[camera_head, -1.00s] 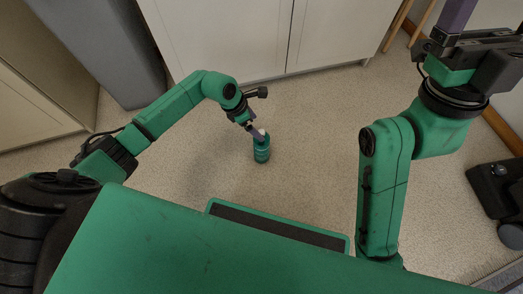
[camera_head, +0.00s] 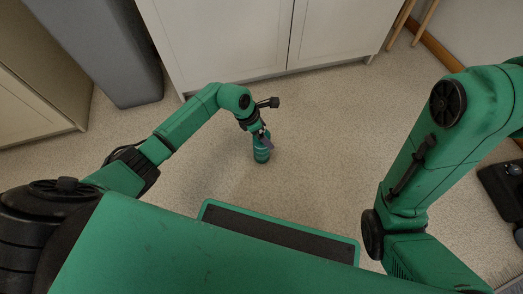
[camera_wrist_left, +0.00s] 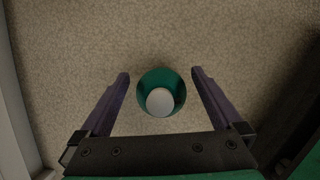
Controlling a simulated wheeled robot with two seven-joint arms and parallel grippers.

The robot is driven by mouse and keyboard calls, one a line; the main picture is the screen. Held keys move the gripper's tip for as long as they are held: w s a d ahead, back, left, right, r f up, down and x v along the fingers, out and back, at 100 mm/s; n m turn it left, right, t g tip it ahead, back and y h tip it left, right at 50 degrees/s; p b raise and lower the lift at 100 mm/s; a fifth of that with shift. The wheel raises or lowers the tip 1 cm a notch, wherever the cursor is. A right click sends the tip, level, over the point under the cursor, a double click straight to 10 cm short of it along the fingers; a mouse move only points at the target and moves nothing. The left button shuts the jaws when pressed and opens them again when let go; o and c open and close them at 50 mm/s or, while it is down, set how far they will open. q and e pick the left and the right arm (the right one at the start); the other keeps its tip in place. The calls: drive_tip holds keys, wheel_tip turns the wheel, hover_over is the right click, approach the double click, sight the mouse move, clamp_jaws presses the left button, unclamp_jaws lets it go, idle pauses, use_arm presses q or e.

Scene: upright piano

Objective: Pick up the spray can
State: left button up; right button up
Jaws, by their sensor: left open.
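The spray can (camera_head: 261,154) stands upright on the floor, green with a pale cap. In the left wrist view the can (camera_wrist_left: 161,91) is seen from above, its whitish cap towards me. My left gripper (camera_head: 266,143) is at the can's top in the head view. In the left wrist view my left gripper (camera_wrist_left: 160,84) is open, one purple finger on each side of the can, with visible gaps on both sides. My right arm comes in from the right, but its gripper is outside the picture.
White cabinets (camera_head: 230,35) stand behind the can, and a grey bin (camera_head: 105,50) is at the upper left. A wooden leg (camera_head: 409,20) stands at the upper right. A dark object (camera_head: 500,190) lies at the right edge. The speckled floor around the can is clear.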

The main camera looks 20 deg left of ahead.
use_arm(q)
clamp_jaws()
drive_tip(key=shift+r, duration=0.1)
drive_tip(key=shift+r, duration=0.15)
